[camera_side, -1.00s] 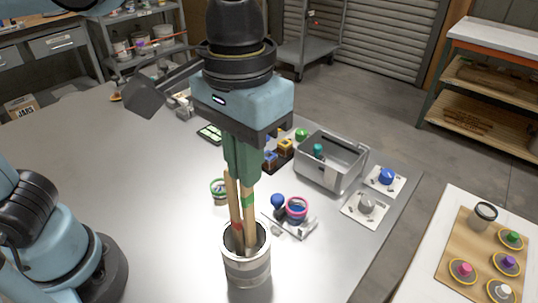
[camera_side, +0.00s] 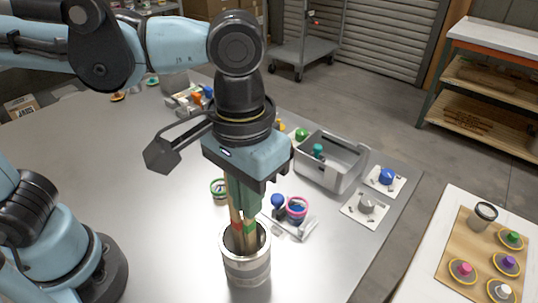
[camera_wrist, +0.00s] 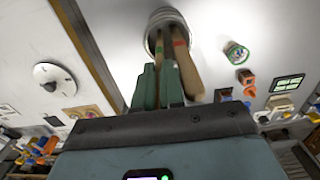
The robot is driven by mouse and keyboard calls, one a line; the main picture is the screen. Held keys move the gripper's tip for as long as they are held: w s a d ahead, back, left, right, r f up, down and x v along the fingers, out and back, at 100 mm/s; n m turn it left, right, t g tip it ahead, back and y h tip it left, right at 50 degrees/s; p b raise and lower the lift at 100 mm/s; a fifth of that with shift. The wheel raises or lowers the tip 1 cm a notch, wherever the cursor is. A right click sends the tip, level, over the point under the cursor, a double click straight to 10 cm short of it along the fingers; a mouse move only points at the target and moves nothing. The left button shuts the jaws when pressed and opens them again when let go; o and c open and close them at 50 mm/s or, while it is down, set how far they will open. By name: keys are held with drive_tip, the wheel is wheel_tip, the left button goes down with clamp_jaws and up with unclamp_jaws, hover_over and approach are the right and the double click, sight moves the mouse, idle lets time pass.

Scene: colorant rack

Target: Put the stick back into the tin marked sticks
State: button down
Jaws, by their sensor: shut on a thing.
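My gripper (camera_side: 246,207) points down over an open metal tin (camera_side: 247,267) and is shut on a wooden stick with a green band (camera_side: 250,228). The held stick's lower part is inside the tin, and its tip is hidden by the wall. A second stick with a red band (camera_side: 237,227) also stands in the tin, close beside the held one. In the wrist view, the green-banded stick (camera_wrist: 160,48) lies between my fingers (camera_wrist: 158,72) and the red-banded stick (camera_wrist: 183,60) is to their right. The tin's rim (camera_wrist: 150,32) is beyond them. No marking on the tin is readable.
A small green-rimmed pot (camera_side: 219,190) stands behind the tin. A clear tray (camera_side: 290,230) with a blue knob (camera_side: 277,201) and a pink-ringed pot (camera_side: 297,208) is to its right. A grey box (camera_side: 330,170) stands further back. The table left of the tin is clear.

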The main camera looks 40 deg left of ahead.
drive_tip(key=c, duration=1.2)
unclamp_jaws()
drive_tip(key=shift+o, duration=0.2)
wheel_tip(320, 180, up, 12)
drive_tip(key=w+a+f+t, duration=0.3)
drive_tip(key=a+f, duration=0.5)
drive_tip(key=a, duration=0.2)
drive_tip(key=w+a+f+t, duration=0.3)
drive_tip(key=a+f, duration=0.4)
drive_tip(key=a, duration=0.4)
drive_tip(key=shift+w+f+t, duration=0.2)
drive_tip(key=shift+f+t, duration=0.15)
drive_tip(key=shift+t, duration=0.25)
